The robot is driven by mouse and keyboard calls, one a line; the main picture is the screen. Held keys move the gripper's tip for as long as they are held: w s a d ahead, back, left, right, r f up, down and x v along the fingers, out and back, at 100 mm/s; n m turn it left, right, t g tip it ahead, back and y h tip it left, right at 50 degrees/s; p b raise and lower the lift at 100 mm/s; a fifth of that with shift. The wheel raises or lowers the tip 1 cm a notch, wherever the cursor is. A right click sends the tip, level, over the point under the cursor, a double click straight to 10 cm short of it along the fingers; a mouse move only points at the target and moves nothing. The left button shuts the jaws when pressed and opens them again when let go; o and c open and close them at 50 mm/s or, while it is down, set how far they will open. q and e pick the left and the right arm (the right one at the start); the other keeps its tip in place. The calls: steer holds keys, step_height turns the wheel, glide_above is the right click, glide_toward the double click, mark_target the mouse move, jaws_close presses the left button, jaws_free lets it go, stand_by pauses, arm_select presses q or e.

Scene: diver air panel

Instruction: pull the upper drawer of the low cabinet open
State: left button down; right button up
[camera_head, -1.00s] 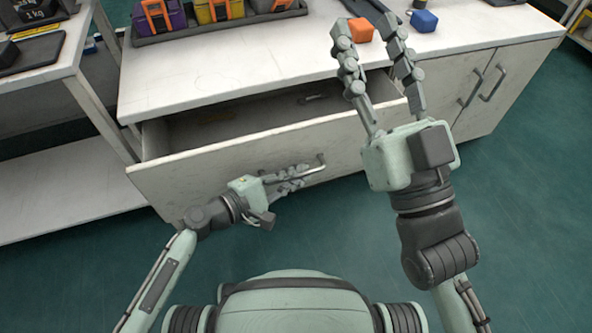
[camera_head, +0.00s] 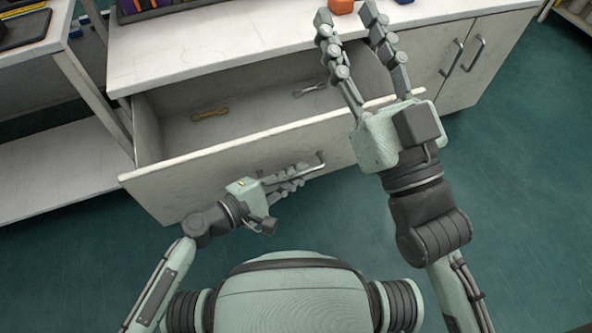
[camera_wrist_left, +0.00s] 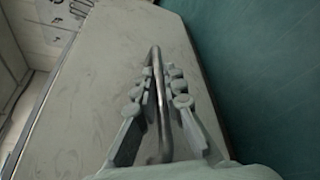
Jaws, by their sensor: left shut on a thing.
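The upper drawer (camera_head: 165,190) of the low cabinet (camera_head: 140,62) stands well out from the body, its inside in view. My left gripper (camera_head: 300,174) is shut on the drawer's bar handle (camera_head: 318,164) at the drawer front. In the left wrist view the metal handle (camera_wrist_left: 157,75) runs between the two fingers (camera_wrist_left: 160,95) of that gripper. My right gripper (camera_head: 348,42) is open and empty, its fingers spread above the drawer's right end and the worktop edge.
A brass-coloured tool (camera_head: 210,113) and a grey tool (camera_head: 309,89) lie in the drawer. An orange block (camera_head: 341,6) sits on the worktop. Cabinet doors with handles (camera_head: 476,55) are at the right. A side table (camera_head: 50,48) stands at the left. The floor (camera_head: 500,200) at right is clear.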

arm_select(q)
steer(key=c, duration=1.6)
jaws_free()
steer(key=shift+r, duration=0.15)
step_height(320, 180, up, 10)
steer(key=shift+f, duration=0.1)
